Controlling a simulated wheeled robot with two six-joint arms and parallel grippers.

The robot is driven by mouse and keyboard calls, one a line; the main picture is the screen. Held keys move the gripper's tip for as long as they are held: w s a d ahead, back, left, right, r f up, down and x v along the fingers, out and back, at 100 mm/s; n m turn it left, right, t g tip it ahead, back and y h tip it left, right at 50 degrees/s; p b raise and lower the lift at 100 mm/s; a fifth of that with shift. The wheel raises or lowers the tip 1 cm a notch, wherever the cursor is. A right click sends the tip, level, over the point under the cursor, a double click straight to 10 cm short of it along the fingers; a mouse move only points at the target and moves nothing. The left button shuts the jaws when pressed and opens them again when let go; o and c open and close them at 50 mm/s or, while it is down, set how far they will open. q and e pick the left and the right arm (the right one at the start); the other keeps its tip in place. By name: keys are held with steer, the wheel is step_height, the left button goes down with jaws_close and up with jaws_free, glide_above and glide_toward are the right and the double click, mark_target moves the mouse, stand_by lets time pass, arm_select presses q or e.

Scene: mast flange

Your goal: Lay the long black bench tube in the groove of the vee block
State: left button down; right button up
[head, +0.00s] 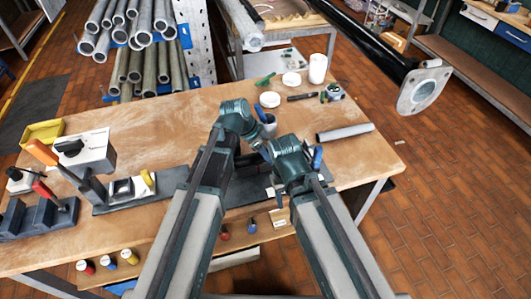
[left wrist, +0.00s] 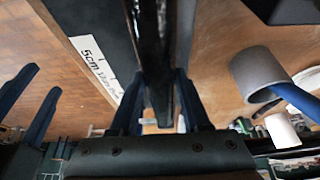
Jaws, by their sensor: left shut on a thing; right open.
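My left gripper (head: 250,157) is low over the bench, between my two arms, and mostly hidden in the head view. In the left wrist view its dark fingers (left wrist: 157,92) are shut on a glossy black tube (left wrist: 153,38), which runs up out of the picture. In the head view the arms hide most of this tube. My right gripper (head: 290,178) is lower and to the right, open; its tips are largely hidden. A dark grey notched block (head: 37,217) at the bench's left end looks like the vee block, but I cannot be sure.
A grey cup with a blue handle in it (head: 269,127) stands close beyond my left gripper. A grey tube (head: 345,132) lies at the right. A dark plate (head: 165,187), a grey box (head: 88,150) and tools are at the left. A flanged black mast (head: 350,42) hangs over the upper right.

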arm_select(q)
steer(key=shift+c, duration=1.4)
jaws_free()
steer(key=shift+s+a+f, duration=0.1)
steer(key=shift+s+f, duration=0.15)
steer(key=shift+s, duration=0.05)
steer(key=shift+w+a+r+p, duration=0.1)
steer(key=shift+a+r+p, duration=0.05)
steer(key=shift+r+p, duration=0.55)
steer(key=p+v, duration=1.1)
steer(key=v, duration=0.1)
steer(key=shift+r+p, duration=0.4)
steer(key=shift+a, duration=0.1)
steer(key=s+f+n+g+y+b, duration=0.1)
steer(key=s+f+n+y+b, duration=0.3)
steer(key=s+n, duration=0.6)
steer(key=shift+s+f+n+g+y, duration=0.35)
steer(key=shift+s+f+y, duration=0.6)
steer(key=shift+s, duration=1.35)
